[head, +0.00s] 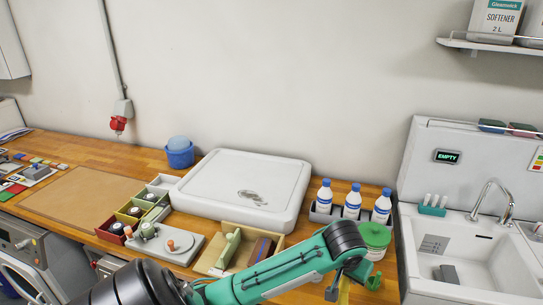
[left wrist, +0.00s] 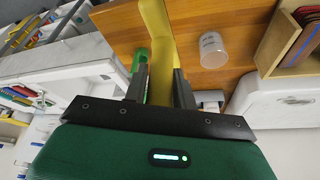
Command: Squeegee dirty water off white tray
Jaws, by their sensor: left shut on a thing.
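The white tray (head: 215,178) lies flat on the wooden counter, with a greyish patch of dirty water (head: 252,196) on its right half. In the left wrist view, part of the tray (left wrist: 275,125) and the patch (left wrist: 295,100) show at the right. My left gripper (left wrist: 160,80) is shut on a flat yellow tool (left wrist: 155,35), whose far end runs out of the picture. I cannot tell if it is the squeegee. In the head view the tool (head: 343,297) shows only as a small piece near the lower edge, to the right of and in front of the tray.
A wooden box (head: 225,268) stands in front of the tray. A rack of white bottles (head: 351,205) and a green-lidded tub (head: 375,238) stand right of it, before the sink (head: 470,262). A clear cup (left wrist: 213,52) stands near my left gripper. A blue bucket (head: 180,157) is behind left.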

